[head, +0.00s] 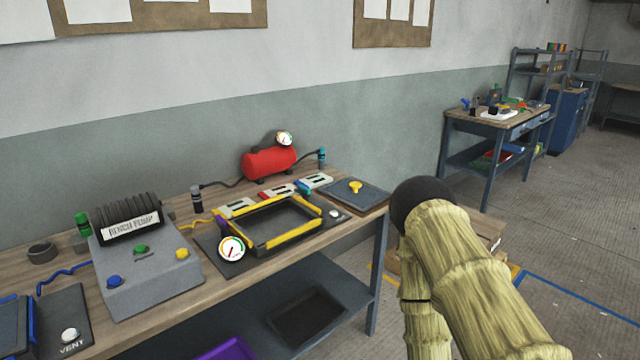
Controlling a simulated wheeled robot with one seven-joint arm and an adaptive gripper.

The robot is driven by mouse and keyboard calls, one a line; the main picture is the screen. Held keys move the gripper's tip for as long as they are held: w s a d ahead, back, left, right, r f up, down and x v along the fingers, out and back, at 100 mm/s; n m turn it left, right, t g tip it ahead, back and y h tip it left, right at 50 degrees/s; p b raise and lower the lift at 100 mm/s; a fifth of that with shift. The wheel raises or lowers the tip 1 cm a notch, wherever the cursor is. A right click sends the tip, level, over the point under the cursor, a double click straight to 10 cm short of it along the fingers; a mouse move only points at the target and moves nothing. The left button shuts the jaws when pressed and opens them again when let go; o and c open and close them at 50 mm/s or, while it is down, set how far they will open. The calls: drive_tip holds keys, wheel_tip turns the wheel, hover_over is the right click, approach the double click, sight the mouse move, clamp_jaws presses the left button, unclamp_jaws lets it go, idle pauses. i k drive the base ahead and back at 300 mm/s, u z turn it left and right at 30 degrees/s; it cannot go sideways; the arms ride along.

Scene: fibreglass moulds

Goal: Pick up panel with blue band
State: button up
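Several small white panels lie in a row on the workbench (160,262), behind the yellow-edged mould frame (282,235). The rightmost panel (317,181) appears to have a blue band at its left end. The middle panel (279,191) appears to have a red band. The left panel (238,207) is partly hidden by the frame, and its band is too small to tell. My arm, in a pale yellow sleeve, fills the lower right. My gripper does not show.
A red tank (269,162) with a gauge stands behind the panels. A grey pump box (146,270) is at left. A dark plate with a yellow knob (355,187) lies right of the panels.

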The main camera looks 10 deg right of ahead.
sight(315, 181)
drive_tip(key=z, duration=1.9)
drive_tip(key=i, duration=2.25)
drive_tip(key=u, duration=2.6)
